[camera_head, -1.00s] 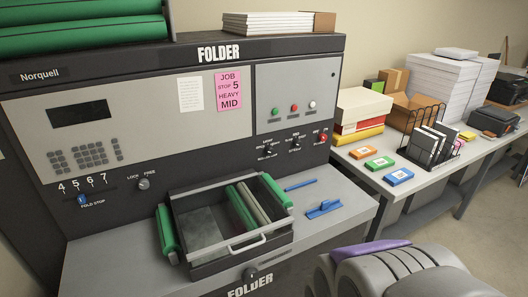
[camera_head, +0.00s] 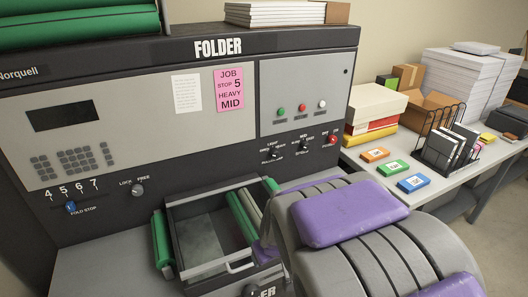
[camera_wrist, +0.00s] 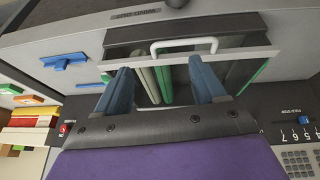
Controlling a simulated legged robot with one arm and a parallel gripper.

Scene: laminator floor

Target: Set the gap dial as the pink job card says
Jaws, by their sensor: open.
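The pink job card (camera_head: 229,90) is on the folder's upright panel and reads JOB, STOP 5, HEAVY, MID. Right of it and lower are two small black dials. The left dial (camera_head: 274,154) has LIGHT among its marks; the right dial (camera_head: 304,146) has MID above it. Their lower labels and exact pointer directions are too small to read surely, so I cannot tell which is the gap dial. My gripper (camera_wrist: 160,66) is open and empty in the wrist view, its blue fingers over the tray. In the head view my purple-and-grey arm hides the fingers.
The fold stop slider (camera_head: 71,208) is near 5. A lock/free knob (camera_head: 138,190) sits right of it. The open tray (camera_head: 235,267) holds rollers and juts out below the panel. A red knob (camera_head: 332,139) is right of the dials. Colored boxes and a rack (camera_head: 447,150) stand on the side table.

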